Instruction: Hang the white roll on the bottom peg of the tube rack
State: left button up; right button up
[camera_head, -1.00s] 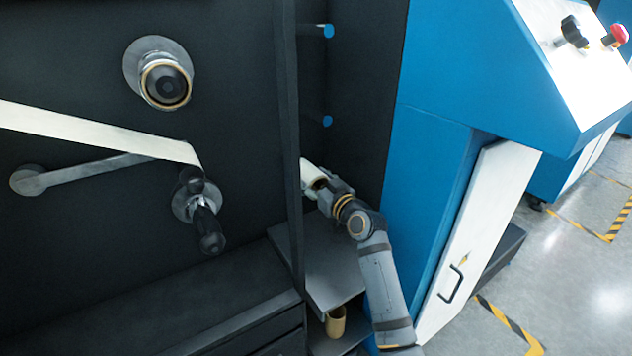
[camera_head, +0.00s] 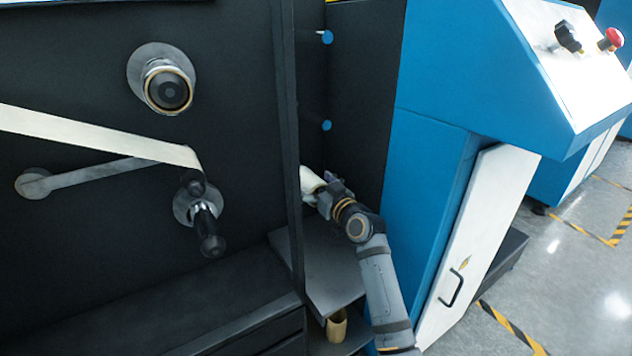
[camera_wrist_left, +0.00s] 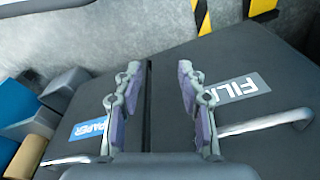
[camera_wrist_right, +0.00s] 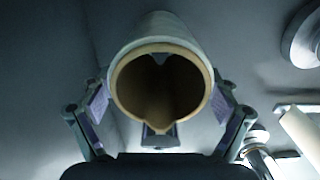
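The white roll (camera_head: 311,181) is in the dark recess of the tube rack, below two blue-tipped pegs, the upper (camera_head: 326,37) and the lower (camera_head: 326,125). My right gripper (camera_head: 325,194) is at the roll's near end. In the right wrist view the roll (camera_wrist_right: 160,32) sits between the finger pads (camera_wrist_right: 162,104), which press at its sides; its open tan core faces the camera. The bottom peg is hidden, so I cannot tell whether the roll is around it. My left gripper (camera_wrist_left: 152,105) is open and empty above dark drawer fronts with PAPER and FILM labels.
A dark upright panel edge (camera_head: 285,130) borders the recess on the left, and a blue machine (camera_head: 430,190) borders it on the right. A grey shelf (camera_head: 320,270) lies below, with a tan tube (camera_head: 337,325) under it.

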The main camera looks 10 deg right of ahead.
pick_arm(q)
jog(key=shift+w+r, duration=0.1)
pick_arm(e)
notch_tip(320, 180, up, 2)
jog(key=shift+f, duration=0.2)
jog(key=shift+s+d+f, duration=0.25)
jog(key=shift+s+f, duration=0.5)
jog(key=shift+s, duration=0.2)
pick_arm(q)
jog(key=shift+w+a+f, duration=0.15)
jog(key=shift+f, duration=0.25)
pick_arm(e)
jog(key=v, duration=1)
jog(key=shift+d, duration=0.1)
